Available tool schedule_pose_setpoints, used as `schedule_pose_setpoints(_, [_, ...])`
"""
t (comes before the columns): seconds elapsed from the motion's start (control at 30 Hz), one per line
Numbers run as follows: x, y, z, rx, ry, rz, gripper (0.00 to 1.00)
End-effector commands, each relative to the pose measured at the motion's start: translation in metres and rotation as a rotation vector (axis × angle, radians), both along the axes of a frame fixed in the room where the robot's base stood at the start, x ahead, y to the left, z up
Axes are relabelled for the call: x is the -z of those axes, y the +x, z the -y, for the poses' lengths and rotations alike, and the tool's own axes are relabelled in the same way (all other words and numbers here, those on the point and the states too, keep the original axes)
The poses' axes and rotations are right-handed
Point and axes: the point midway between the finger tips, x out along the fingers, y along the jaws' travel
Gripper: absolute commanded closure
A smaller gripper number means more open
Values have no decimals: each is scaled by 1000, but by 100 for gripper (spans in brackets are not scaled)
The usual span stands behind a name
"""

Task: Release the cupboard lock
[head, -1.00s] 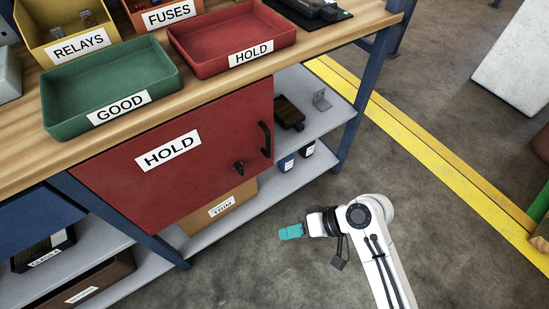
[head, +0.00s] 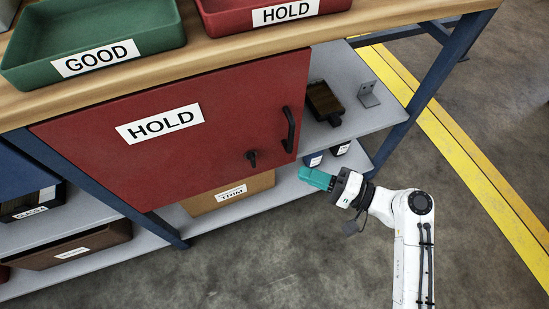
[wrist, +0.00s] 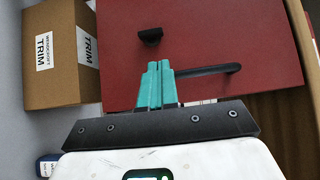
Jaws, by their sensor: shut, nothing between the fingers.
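The red cupboard door (head: 200,150) with a HOLD label is closed under the bench top. Its small black lock knob (head: 251,160) sits low near the right edge, left of the black bar handle (head: 288,130). In the wrist view, the lock knob (wrist: 150,36) is beyond the fingertips and a little left, and the handle (wrist: 215,70) runs to the right from behind the fingers. My gripper (head: 308,177) has teal fingers, shut and empty, in front of the door's lower right corner. It also shows in the wrist view (wrist: 158,68), apart from the knob.
A green GOOD tray (head: 110,50) and a red HOLD tray (head: 270,12) stand on the bench top. A TRIM carton (head: 230,192) is on the lower shelf below the door. A blue bench leg (head: 425,80) stands at the right. Open floor lies in front.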

Motion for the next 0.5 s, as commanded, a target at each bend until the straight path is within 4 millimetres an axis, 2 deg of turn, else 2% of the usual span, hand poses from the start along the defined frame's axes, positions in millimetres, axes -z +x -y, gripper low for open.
schedule_pose_setpoints(0.17, [1,5,-10,-3,-1,0,100])
schedule_pose_setpoints(0.5, [1,33,-61,-4,-2,1,100])
